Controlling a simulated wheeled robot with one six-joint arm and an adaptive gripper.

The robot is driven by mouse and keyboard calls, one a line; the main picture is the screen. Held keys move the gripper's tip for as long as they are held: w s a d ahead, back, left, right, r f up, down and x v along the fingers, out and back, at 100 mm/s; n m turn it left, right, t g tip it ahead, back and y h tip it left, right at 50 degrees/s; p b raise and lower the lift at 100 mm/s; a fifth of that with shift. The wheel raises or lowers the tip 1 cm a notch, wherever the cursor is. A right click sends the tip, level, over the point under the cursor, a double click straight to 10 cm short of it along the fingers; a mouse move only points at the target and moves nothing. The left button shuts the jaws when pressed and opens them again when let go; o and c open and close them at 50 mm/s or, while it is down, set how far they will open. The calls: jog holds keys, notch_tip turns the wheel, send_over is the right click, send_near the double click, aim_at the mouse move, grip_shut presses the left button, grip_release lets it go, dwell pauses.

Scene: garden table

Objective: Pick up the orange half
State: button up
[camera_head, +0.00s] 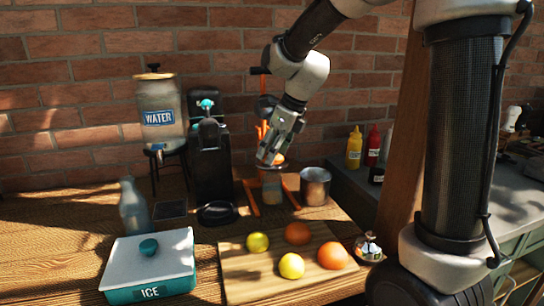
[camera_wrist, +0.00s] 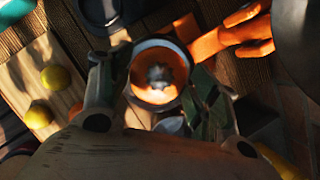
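My gripper (camera_head: 268,156) points down over the orange citrus press (camera_head: 250,198) at the back of the table. In the wrist view my gripper (camera_wrist: 160,70) is open, with one finger on each side of a round orange hollow with a pale rim (camera_wrist: 139,61) and a grey ribbed centre. I cannot tell whether this is the orange half or the cup of the press. I cannot tell whether the fingers touch it. No other orange half shows clearly. A glass (camera_head: 271,190) stands under the gripper within the press.
A metal pot (camera_head: 315,187) stands close right of the press, a black machine (camera_head: 210,165) to its left. In front, a cutting board (camera_head: 235,285) bears two whole oranges (camera_head: 333,256) and two yellow-green fruits (camera_head: 291,266). An ice box (camera_head: 150,268) and bottle (camera_head: 134,208) are left.

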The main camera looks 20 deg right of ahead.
jog(key=c, duration=0.5)
